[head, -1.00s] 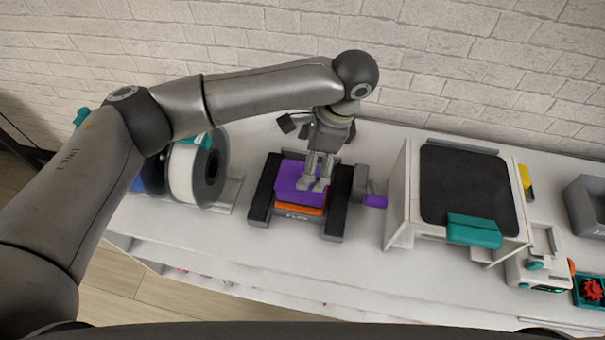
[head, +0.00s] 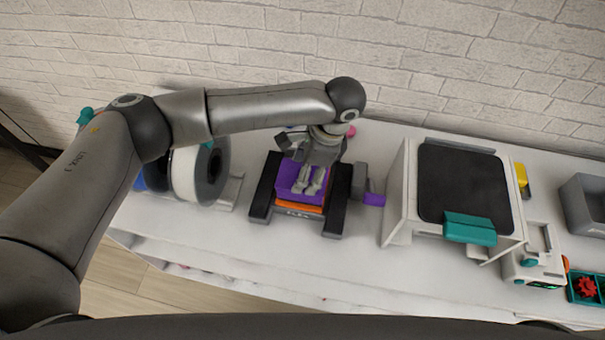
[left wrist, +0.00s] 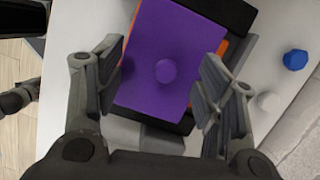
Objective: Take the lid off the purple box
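The purple box (head: 287,178) sits on an orange layer (head: 299,208) between two dark rails of a grey fixture (head: 335,213) marked FLEX. In the left wrist view its flat purple lid (left wrist: 155,45) has a round knob (left wrist: 165,71) in the middle. My left gripper (head: 306,188) is above the box, pointing down. In the left wrist view my left gripper (left wrist: 162,88) is open, with one finger on each side of the knob and nothing between them touching it. In the head view the fingers hide part of the lid. My right gripper is not in view.
A spool (head: 200,173) stands left of the fixture. A purple-ended crank (head: 373,199) sticks out on its right. A white machine with a dark top (head: 462,188) and teal handle (head: 470,229) stands further right. A brick wall (head: 480,70) closes off the back.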

